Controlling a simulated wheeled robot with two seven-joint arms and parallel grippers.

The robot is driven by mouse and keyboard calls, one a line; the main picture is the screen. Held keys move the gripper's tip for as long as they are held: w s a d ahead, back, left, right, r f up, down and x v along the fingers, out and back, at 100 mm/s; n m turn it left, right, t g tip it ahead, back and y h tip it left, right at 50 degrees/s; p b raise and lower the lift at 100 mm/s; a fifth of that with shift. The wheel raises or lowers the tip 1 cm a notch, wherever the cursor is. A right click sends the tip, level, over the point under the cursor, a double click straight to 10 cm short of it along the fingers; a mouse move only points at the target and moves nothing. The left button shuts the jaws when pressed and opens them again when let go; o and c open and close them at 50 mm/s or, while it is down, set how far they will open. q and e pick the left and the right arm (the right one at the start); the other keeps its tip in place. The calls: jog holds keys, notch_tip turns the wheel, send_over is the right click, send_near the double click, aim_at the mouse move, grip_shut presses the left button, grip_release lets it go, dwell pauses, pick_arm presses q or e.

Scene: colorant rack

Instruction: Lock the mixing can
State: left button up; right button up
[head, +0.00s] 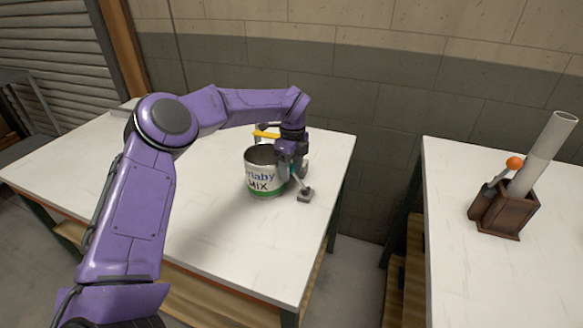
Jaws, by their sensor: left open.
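The mixing can (262,178), white and green with "MIX" lettering, stands upright on the white table at left. Its top looks open and dark inside. A yellow bar (266,135) shows behind the can's rim. A small grey metal piece (305,194) sits at the can's right foot on the table. My left gripper (297,172) is at the can's right side, pointing down, open. Its fingers are small and partly overlap the can's edge, so I cannot tell whether they touch it. My right gripper is not in view.
The white table (200,215) is clear left and in front of the can. A gap separates it from a second white table (470,280) at right. A brown holder (503,215) there carries a pale tube (545,150) and an orange-knobbed tool (514,163). A block wall stands behind.

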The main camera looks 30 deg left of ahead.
pick_arm(q)
jog(key=shift+s+f, duration=0.1)
grip_shut()
